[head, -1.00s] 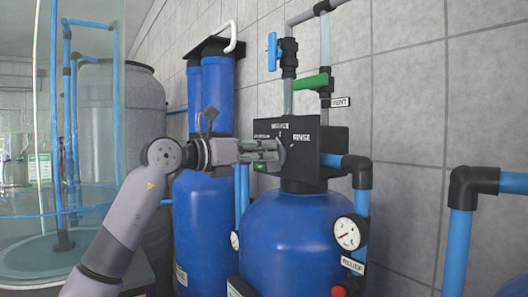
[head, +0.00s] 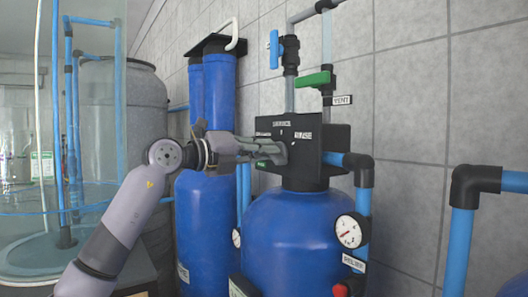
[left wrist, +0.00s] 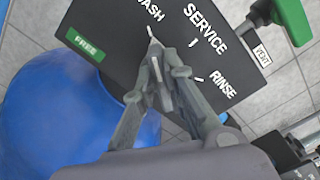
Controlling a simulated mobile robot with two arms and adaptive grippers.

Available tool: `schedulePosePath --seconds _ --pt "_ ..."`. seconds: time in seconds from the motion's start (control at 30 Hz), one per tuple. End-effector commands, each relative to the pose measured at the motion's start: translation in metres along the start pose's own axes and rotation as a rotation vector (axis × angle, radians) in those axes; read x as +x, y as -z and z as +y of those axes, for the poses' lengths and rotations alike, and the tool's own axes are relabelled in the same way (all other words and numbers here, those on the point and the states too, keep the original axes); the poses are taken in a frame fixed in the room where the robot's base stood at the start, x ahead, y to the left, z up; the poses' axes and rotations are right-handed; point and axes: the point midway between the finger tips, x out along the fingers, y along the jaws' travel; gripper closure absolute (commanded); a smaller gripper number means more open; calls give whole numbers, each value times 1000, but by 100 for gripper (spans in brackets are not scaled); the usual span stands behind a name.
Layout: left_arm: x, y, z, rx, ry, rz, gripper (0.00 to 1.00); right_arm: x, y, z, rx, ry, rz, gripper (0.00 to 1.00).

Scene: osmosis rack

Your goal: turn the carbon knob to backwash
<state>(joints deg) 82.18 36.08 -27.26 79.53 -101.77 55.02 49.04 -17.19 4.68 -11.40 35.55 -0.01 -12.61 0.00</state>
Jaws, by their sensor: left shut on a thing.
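The black valve panel (head: 335,138) sits on top of the blue carbon tank (head: 295,225). In the left wrist view the panel (left wrist: 100,20) reads SERVICE, RINSE and a partly cut-off word ending in WASH. My left gripper (head: 276,152) is at the panel face and shut on the knob. In the left wrist view the gripper (left wrist: 157,65) covers most of the knob, and its fingers point toward the white tick by WASH. The knob's exact pointer direction is hidden. My right gripper is not in view.
A green-handled valve (head: 312,81) and a blue-handled valve (head: 273,50) are on pipes above the panel. A pressure gauge (head: 348,231) is at the tank's right. Blue filter housings (head: 218,95) stand behind my arm to the left.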

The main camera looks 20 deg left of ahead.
Motion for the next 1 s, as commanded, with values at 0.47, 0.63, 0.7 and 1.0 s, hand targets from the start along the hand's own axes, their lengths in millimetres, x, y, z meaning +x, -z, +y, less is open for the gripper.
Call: schedulePosePath --seconds 0.47,0.63,0.7,1.0 --pt "0 -1 1 -60 0 -3 100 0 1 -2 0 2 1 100" --pt "0 -1 1 -60 0 -3 100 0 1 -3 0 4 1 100" --pt "0 -1 1 -60 0 -3 86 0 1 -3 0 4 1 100" --pt "0 0 1 -58 0 -1 68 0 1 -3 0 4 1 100"
